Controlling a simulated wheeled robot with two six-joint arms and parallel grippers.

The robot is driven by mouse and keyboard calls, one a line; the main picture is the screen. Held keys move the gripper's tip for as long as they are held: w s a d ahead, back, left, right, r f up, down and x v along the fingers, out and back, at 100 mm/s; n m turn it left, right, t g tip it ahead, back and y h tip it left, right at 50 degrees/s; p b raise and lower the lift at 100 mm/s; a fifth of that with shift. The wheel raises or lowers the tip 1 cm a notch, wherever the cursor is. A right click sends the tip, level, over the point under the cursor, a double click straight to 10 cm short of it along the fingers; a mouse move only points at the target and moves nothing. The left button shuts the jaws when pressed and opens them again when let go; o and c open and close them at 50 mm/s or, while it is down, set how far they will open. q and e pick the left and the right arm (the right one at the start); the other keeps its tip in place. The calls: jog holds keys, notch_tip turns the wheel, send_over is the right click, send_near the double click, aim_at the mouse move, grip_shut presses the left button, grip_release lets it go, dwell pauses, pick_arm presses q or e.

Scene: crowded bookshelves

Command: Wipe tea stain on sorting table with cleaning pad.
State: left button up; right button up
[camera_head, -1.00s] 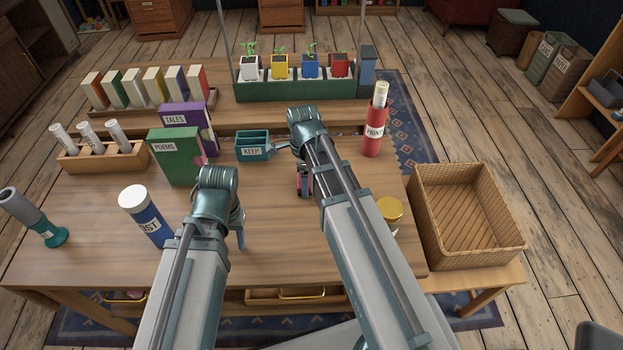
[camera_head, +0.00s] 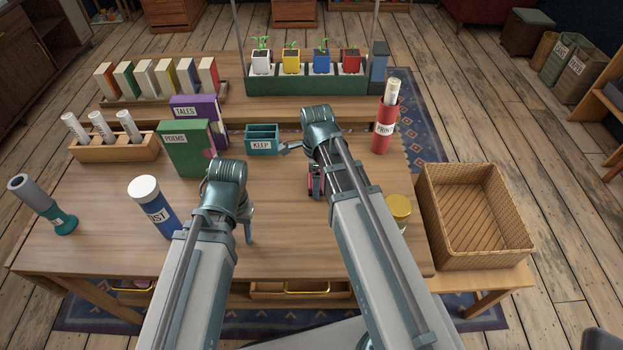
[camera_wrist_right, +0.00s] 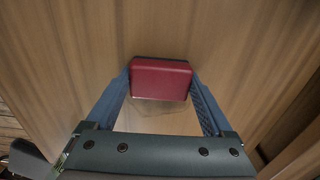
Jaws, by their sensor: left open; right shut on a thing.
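The sorting table (camera_head: 110,240) is brown wood and fills the middle of the head view. My right gripper (camera_head: 315,182) is low over the table, right of its middle. In the right wrist view its two blue fingers are shut on the dark red cleaning pad (camera_wrist_right: 160,80), which is at or close to the wood; contact is unclear. A faint, paler patch (camera_wrist_right: 165,118) shows between the fingers below the pad; I cannot tell whether it is the tea stain. My left gripper (camera_head: 248,232) is open and empty above the table's front; its fingertips are partly hidden.
Near the grippers stand a teal KEEP box (camera_head: 262,140), a green POEMS book (camera_head: 188,150), a blue canister (camera_head: 155,208), a yellow-lidded jar (camera_head: 398,208) and a red PRINTS tube (camera_head: 384,128). A wicker basket (camera_head: 474,215) is at the right. The table between both grippers is clear.

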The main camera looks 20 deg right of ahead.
jog(key=shift+s+d, duration=0.25)
jog(key=shift+d, duration=0.75)
jog(key=shift+d, duration=0.1)
jog(key=shift+s+d, duration=0.25)
jog(key=shift+d, duration=0.5)
jog(key=shift+s+d, duration=0.2)
jog(key=shift+d, duration=0.55)
jog(key=shift+s+d, duration=0.2)
jog(key=shift+d, duration=0.6)
jog(key=shift+s+d, duration=0.2)
jog(key=shift+d, duration=0.6)
